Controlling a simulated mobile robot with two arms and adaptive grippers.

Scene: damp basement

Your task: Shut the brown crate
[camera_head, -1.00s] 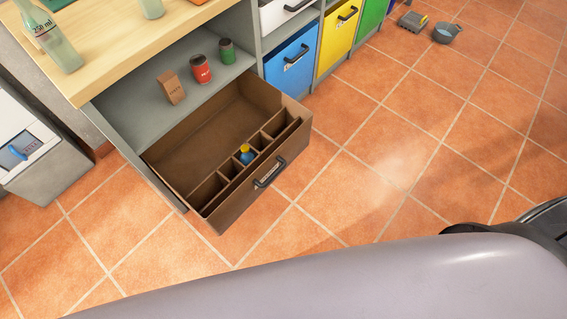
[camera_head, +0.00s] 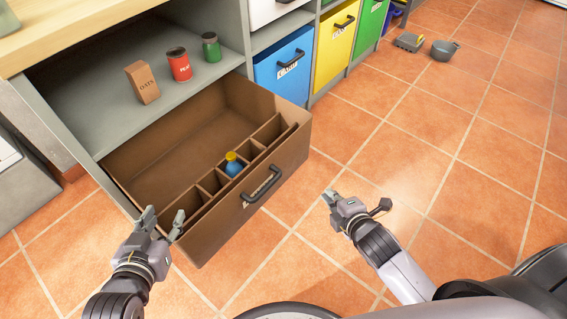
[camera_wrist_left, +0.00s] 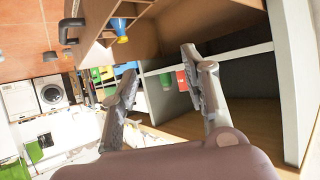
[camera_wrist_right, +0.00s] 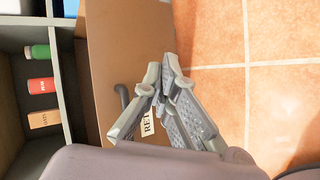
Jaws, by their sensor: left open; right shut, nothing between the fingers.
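The brown crate (camera_head: 200,222) is pulled out of the grey shelf unit like a drawer. It has a dark handle (camera_head: 262,184) on its front and a row of small compartments inside the front wall. A blue bottle with a yellow cap (camera_head: 233,165) stands in one compartment; it also shows in the left wrist view (camera_wrist_left: 122,28). My left gripper (camera_head: 163,222) is open and empty by the crate's near-left corner. My right gripper (camera_head: 331,196) is shut and empty, in front of the crate's face and to the right of the handle, apart from it.
An oats box (camera_head: 142,82), a red can (camera_head: 179,65) and a green jar (camera_head: 211,47) stand on the shelf above. Blue (camera_head: 283,68) and yellow (camera_head: 334,45) crates sit shut to the right. The tiled floor before the crate is clear; a grey pot (camera_head: 444,50) lies farther off.

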